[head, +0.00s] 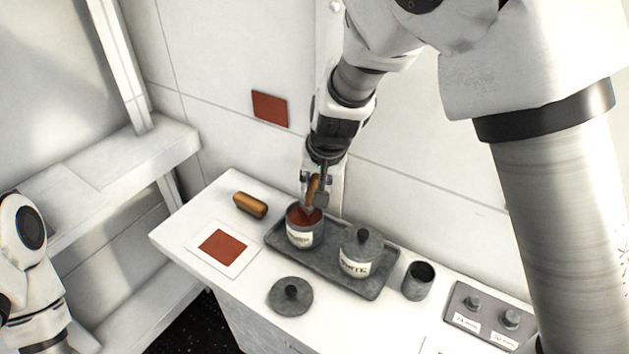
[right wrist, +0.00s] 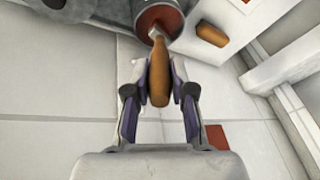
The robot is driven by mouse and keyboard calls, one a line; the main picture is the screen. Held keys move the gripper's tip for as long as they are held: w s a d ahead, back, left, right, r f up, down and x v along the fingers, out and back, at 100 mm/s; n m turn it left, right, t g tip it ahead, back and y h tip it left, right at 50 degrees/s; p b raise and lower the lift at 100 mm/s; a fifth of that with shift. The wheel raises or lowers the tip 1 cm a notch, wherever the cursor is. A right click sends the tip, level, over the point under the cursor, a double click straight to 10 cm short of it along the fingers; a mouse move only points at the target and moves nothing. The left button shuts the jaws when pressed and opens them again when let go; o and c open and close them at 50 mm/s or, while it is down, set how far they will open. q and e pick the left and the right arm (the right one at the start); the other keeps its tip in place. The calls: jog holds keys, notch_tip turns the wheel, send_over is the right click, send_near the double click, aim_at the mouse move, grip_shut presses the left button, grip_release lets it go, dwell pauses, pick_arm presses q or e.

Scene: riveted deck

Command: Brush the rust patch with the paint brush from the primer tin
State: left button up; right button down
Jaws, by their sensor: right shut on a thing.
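My right gripper (head: 314,192) is shut on the wooden handle of the paint brush (right wrist: 159,76). The brush points down, its lower end inside the open tin (head: 304,240) with red-brown contents, probably the primer tin. The bristles are hidden; I cannot tell how deep they sit. The tin also shows in the right wrist view (right wrist: 148,12). A red-brown square (head: 270,108) on the back wall looks like the rust patch; it also shows in the right wrist view (right wrist: 217,136). Another red-brown square (head: 222,247) lies on a white card on the counter. My left gripper is out of view.
The primer tin and a lidded tin (head: 355,267) share a dark tray (head: 368,292). A loose lid (head: 290,297) lies in front, a wooden-topped block (head: 250,205) to the left. A grey cup (head: 418,281) and a knob panel (head: 485,317) stand right. White shelving (head: 120,168) is at left.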

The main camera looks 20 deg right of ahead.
jog(key=shift+r+p, duration=3.2)
jog(key=shift+r, duration=0.35)
jog(key=shift+f, duration=0.1)
